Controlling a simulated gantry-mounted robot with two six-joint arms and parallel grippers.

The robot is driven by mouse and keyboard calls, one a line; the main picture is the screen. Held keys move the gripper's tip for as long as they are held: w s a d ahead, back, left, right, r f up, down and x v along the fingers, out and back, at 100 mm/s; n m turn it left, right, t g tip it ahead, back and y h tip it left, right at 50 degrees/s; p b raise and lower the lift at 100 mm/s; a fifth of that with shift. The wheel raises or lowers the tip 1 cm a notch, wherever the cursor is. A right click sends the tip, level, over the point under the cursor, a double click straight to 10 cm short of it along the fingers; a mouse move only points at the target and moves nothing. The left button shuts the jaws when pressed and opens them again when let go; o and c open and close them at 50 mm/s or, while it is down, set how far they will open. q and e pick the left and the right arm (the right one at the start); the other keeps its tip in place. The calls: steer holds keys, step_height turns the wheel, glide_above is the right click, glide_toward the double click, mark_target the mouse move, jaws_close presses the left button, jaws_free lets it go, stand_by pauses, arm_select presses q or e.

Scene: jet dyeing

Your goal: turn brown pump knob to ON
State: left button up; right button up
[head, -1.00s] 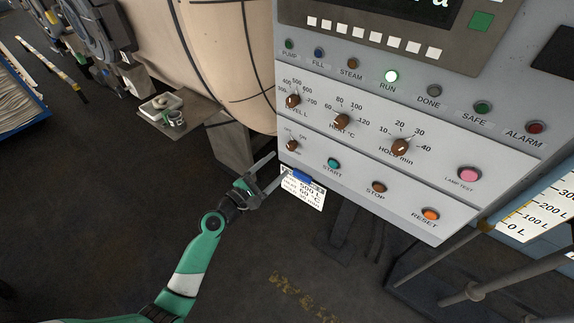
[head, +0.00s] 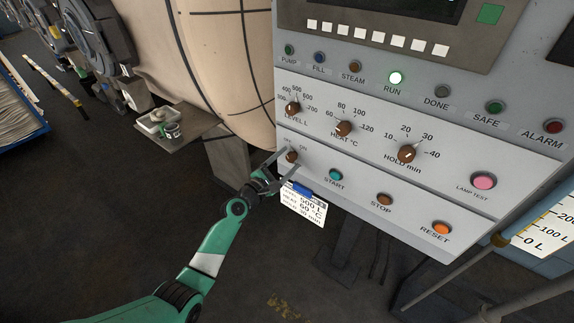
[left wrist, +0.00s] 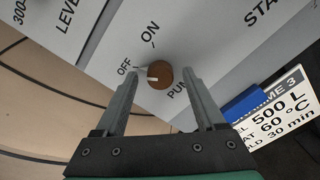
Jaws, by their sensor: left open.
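The brown pump knob (head: 291,156) sits at the lower left of the grey control panel. In the left wrist view the knob (left wrist: 159,74) is round, with a white pointer mark directed at the OFF label (left wrist: 125,67). The ON label (left wrist: 150,34) is above it. My left gripper (head: 289,160) is open at the knob. In the left wrist view its fingertips (left wrist: 162,72) lie on either side of the knob, with gaps visible; whether they touch the panel I cannot tell. My right gripper is not in view.
The level knob (head: 292,107) is above the pump knob, and the START button (head: 336,174) is to its right. A recipe card (head: 303,206) with a blue clip hangs at the panel's lower edge, close to my gripper. The beige vessel (head: 225,60) stands left of the panel.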

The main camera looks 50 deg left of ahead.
arm_select(q)
steer(key=shift+w, duration=0.1)
jaws_close()
stand_by(0.3)
steer(key=shift+m, duration=0.3)
steer(key=m+b, duration=0.2)
steer(key=m, duration=0.4)
steer(key=shift+f, duration=0.1)
steer(key=m+b, duration=0.1)
steer(key=m, duration=0.3)
steer(key=shift+b, duration=0.3)
steer(key=shift+m+b, duration=0.5)
steer(key=shift+m, duration=1.1)
